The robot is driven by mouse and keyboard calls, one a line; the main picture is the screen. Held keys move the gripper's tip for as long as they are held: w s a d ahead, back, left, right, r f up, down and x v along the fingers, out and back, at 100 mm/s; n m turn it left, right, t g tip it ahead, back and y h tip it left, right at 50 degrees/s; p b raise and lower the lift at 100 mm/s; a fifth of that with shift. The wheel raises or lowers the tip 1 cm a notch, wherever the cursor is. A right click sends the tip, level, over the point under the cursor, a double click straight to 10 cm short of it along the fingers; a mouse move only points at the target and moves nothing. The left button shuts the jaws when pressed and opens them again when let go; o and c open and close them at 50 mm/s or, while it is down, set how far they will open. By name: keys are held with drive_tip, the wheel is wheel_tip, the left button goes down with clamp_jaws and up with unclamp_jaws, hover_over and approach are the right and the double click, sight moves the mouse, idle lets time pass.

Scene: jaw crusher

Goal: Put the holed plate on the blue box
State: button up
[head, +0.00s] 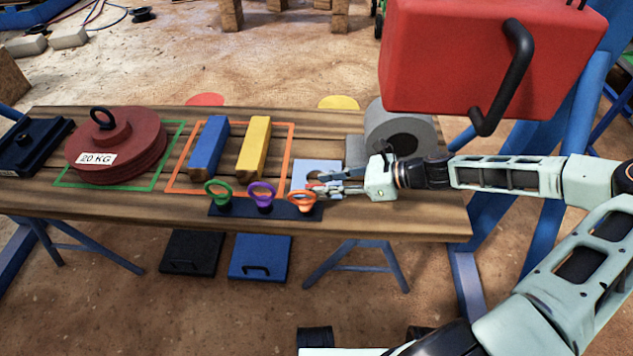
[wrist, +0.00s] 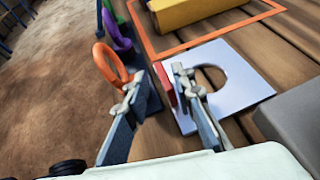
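The holed plate (wrist: 236,108) is a pale square with a round hole, lying on the wooden table; it also shows in the head view (head: 302,167), partly hidden by my gripper (head: 316,184). In the wrist view my gripper (wrist: 157,88) is open. One finger is over the plate beside the hole, the other is outside its left edge. A small red piece (wrist: 166,86) at that edge lies between the fingers; contact is unclear. A blue box with a black handle (head: 259,255) is on the ground under the table. A long blue block (head: 209,146) lies on the tabletop.
Green (head: 217,190), purple (head: 262,192) and orange rings (head: 302,202) stand on a dark strip close to my gripper. A yellow block (head: 253,146) lies inside the orange outline. A grey cylinder (head: 390,122) is behind my gripper. A black box (head: 191,252) is beside the blue box.

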sight(312, 185)
drive_tip(key=b+x, duration=0.2)
drive_tip(key=x, duration=0.3)
drive_tip(key=shift+w, duration=0.1)
clamp_jaws()
